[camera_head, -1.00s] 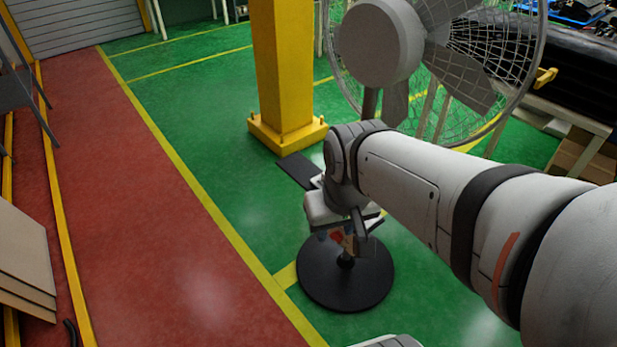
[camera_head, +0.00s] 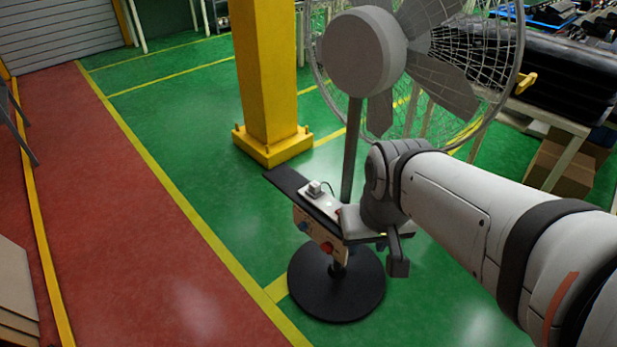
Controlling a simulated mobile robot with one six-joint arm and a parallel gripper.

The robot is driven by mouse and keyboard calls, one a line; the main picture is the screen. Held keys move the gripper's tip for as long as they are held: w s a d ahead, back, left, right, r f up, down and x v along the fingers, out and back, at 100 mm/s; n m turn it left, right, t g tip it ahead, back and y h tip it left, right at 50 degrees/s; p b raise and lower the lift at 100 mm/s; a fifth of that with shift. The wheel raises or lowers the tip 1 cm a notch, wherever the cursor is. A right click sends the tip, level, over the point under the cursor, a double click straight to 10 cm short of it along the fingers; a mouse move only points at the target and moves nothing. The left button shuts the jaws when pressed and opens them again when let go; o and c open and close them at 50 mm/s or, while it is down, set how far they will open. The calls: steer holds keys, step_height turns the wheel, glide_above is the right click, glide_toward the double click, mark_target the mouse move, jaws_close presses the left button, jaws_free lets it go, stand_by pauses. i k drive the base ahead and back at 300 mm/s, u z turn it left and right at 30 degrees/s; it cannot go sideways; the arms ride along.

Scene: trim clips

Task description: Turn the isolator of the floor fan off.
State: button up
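The floor fan (camera_head: 364,52) stands on a grey pole above a round black base (camera_head: 336,298). A dark bar with a pale control panel (camera_head: 338,256) is mounted low on the pole. A red knob (camera_head: 326,247) shows on the panel's front, with a blue part (camera_head: 304,228) to its left. Which one is the isolator, and its setting, are too small to tell. My gripper (camera_head: 391,259) is just right of the panel and seems apart from the red knob. My wrist hides the panel's right end. The finger gap cannot be made out.
A yellow pillar (camera_head: 268,85) with a bolted foot stands behind and left of the fan. A bench with black cases (camera_head: 560,70) and cardboard boxes (camera_head: 560,168) are at right. The green floor left of the base and the red walkway (camera_head: 130,220) are clear.

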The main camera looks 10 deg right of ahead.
mark_target(326, 247)
steer(key=u, duration=0.05)
steer(key=i, duration=1)
steer(key=z, duration=0.05)
